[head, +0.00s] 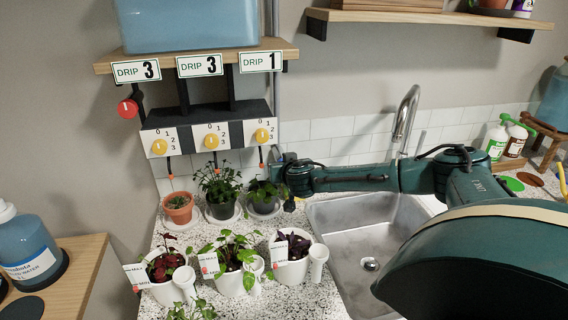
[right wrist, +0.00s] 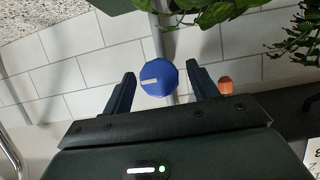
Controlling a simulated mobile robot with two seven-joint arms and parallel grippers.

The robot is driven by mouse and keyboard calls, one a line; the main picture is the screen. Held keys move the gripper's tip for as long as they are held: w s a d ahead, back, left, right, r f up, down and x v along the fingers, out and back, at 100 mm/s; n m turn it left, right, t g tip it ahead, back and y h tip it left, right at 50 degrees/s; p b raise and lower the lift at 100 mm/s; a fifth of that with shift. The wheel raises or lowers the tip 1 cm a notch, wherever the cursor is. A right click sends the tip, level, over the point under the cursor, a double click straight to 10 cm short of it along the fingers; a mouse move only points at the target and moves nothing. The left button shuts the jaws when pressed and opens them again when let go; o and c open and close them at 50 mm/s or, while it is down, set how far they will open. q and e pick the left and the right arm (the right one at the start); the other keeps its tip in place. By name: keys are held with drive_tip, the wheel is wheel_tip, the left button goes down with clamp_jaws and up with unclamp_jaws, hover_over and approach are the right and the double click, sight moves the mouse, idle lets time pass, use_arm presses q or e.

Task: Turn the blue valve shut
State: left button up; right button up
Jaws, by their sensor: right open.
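The blue valve (right wrist: 159,79) is a round faceted knob with a white mark across its left half in the right wrist view. It sits between the two fingers of my right gripper (right wrist: 160,70), with a gap on both sides. The gripper is open and holds nothing. In the head view my right arm reaches in from the right, and its gripper (head: 284,174) is at the wall beside the drip dials. The blue valve is hidden there behind the gripper. My left gripper is in neither view.
A red knob (head: 127,108) is at the left of the drip rack. Yellow dials (head: 211,141) sit below the water tank (head: 190,22). Potted plants (head: 222,190) stand close below my right gripper. A sink (head: 365,240) with a tall faucet (head: 405,115) is on the right.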

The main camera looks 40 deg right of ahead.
drive_tip(key=shift+w+d+f, duration=0.1)
drive_tip(key=shift+w+d, duration=0.05)
drive_tip(key=shift+w, duration=0.1)
drive_tip(key=c, duration=1)
